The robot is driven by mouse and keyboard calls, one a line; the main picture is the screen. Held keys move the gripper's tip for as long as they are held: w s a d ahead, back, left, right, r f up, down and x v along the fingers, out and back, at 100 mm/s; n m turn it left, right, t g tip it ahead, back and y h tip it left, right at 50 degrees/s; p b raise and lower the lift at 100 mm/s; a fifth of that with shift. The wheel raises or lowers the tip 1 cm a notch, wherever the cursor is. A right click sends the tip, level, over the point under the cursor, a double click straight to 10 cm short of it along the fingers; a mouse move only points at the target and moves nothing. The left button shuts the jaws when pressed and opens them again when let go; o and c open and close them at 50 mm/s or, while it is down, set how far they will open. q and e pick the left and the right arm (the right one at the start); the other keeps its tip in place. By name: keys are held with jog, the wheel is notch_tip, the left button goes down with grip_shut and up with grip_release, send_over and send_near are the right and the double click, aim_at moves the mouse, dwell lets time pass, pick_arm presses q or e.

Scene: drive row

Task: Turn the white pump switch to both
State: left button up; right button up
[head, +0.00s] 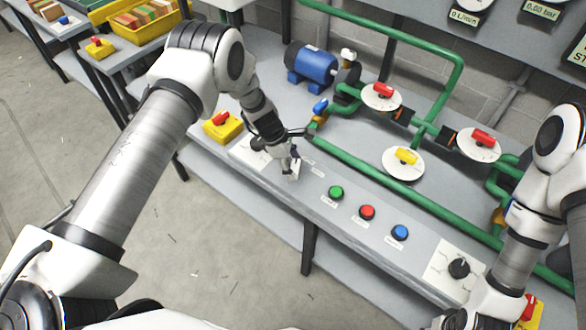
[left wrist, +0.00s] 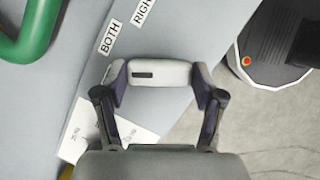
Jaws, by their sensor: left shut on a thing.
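The white pump switch (left wrist: 175,74) shows in the left wrist view as a pale rounded bar with a short dark mark on it. It lies across the picture between the two fingers of my left gripper (left wrist: 160,84), which is shut on it. The label BOTH (left wrist: 109,38) is just above and left of the switch, with the label starting RIGH (left wrist: 144,12) farther up. In the head view my left gripper (head: 288,168) is at the bench's front panel and largely hides the switch. Which label the switch points at is not clear. My right gripper is out of the picture.
Green (head: 336,192), red (head: 367,212) and blue (head: 400,232) buttons sit right of my left gripper. A black knob (head: 459,268) is farther right. Green pipes (head: 375,171) with valve discs and a blue motor (head: 312,66) stand behind. A yellow box with a red knob (head: 222,124) is left.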

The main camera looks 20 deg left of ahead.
pick_arm(q)
jog(key=m+b, duration=0.1)
jog(key=m+g+b, duration=0.1)
jog(key=m+b, duration=0.1)
jog(key=shift+f, duration=0.35)
jog(key=shift+r+m+g+b, duration=0.15)
jog(key=shift+m+g+b, duration=0.45)
jog(key=shift+m+b, duration=0.55)
jog(key=shift+m, duration=0.25)
jog(key=o, duration=1.1)
jog(key=shift+d, duration=0.1)
jog(key=shift+o, duration=0.2)
jog(key=shift+w, duration=0.1)
jog(key=shift+r, duration=0.15)
jog(key=v, duration=1.1)
jog(key=shift+r, duration=0.4)
